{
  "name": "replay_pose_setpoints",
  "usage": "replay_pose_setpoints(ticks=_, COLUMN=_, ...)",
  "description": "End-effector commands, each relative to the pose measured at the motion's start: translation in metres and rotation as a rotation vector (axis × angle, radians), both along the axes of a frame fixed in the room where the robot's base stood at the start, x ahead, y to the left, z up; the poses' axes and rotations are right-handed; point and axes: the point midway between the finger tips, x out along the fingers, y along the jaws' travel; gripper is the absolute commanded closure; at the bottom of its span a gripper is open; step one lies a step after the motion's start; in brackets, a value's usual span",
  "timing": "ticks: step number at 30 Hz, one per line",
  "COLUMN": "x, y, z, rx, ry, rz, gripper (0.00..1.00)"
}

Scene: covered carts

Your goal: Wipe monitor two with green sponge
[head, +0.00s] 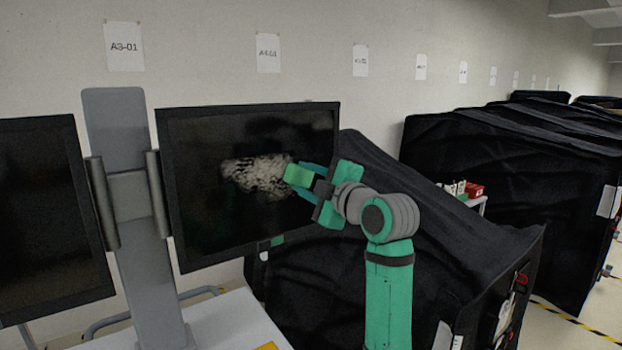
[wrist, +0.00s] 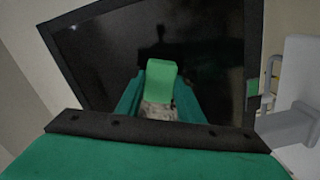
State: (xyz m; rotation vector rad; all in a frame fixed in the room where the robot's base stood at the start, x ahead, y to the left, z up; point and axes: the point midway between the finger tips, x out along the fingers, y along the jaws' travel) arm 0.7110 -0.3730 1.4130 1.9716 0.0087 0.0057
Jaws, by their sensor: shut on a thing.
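The right-hand monitor (head: 210,220) has a black screen with a pale, mottled smudge (head: 250,176) near its middle. My gripper (head: 304,180) is shut on the green sponge (head: 298,174) and holds it in front of the screen, at the right end of the smudge. In the wrist view the sponge (wrist: 161,84) stands between my fingers, with part of the smudge (wrist: 157,111) showing just below it. I cannot tell whether the sponge touches the screen (wrist: 110,60). A second monitor (head: 45,210) stands at the left and is partly cut off.
A grey stand (head: 135,200) carries the monitors above a white table (head: 235,325). Black covered carts (head: 400,235) stand behind and right of my arm. A small shelf with red and white items (head: 465,190) is between them. Paper signs (head: 124,46) hang on the wall.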

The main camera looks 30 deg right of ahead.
Motion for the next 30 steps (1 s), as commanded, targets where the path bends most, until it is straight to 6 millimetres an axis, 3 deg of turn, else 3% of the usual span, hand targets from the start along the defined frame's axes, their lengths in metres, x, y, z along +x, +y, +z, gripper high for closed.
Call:
replay_pose_setpoints(ticks=1, x=0.005, y=0.013, z=-0.001, rx=-0.004, ry=0.004, rz=0.02, gripper=0.96)
replay_pose_setpoints(ticks=9, x=0.005, y=0.033, z=-0.001, rx=-0.005, ry=0.005, rz=0.027, gripper=0.96)
replay_pose_setpoints(ticks=30, x=0.001, y=0.071, z=-0.002, rx=-0.004, ry=0.007, rz=0.026, gripper=0.96)
